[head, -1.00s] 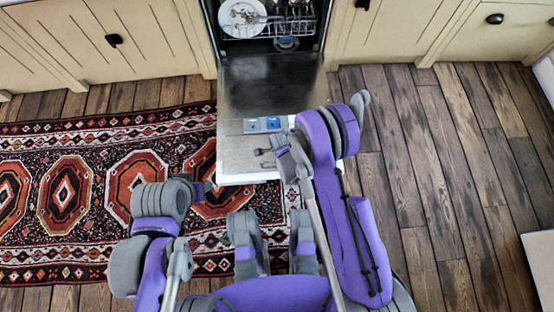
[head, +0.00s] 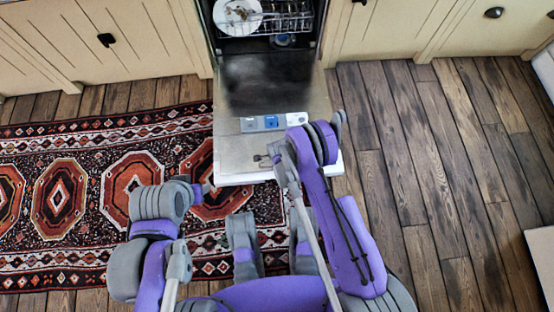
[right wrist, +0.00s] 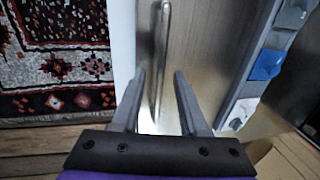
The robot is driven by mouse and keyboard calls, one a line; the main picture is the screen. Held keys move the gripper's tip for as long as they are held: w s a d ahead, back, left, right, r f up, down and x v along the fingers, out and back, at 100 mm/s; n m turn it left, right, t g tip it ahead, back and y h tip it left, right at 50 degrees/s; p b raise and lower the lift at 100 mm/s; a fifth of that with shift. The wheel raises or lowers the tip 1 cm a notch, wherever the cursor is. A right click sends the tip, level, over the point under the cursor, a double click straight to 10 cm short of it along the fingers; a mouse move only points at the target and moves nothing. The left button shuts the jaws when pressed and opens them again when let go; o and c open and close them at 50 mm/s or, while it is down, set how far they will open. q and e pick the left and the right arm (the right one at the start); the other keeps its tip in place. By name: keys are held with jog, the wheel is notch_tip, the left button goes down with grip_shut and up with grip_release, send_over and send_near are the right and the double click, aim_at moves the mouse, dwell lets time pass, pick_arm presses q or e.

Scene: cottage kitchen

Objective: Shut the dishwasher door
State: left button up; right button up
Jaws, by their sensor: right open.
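The dishwasher door (head: 235,150) hangs open, folded down toward me below the dishwasher (head: 285,28) in the head view. Its inner face is up, with a blue and grey dispenser (head: 262,123). My right gripper (head: 258,157) is over the door's near part. In the right wrist view it (right wrist: 162,75) is open, with the door's inner face (right wrist: 205,50) and pale edge (right wrist: 122,45) before it. A thin metal bar (right wrist: 160,50) shows between its fingers; contact cannot be told. My left gripper (head: 206,187) is low, left of the door's near corner, mostly hidden by its wrist.
A rack with a white plate (head: 238,16) and other dishes is inside the dishwasher. Cream cabinets (head: 395,30) stand on both sides. A patterned rug (head: 100,150) lies left of the door.

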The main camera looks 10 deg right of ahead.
grip_shut()
dwell(1.4)
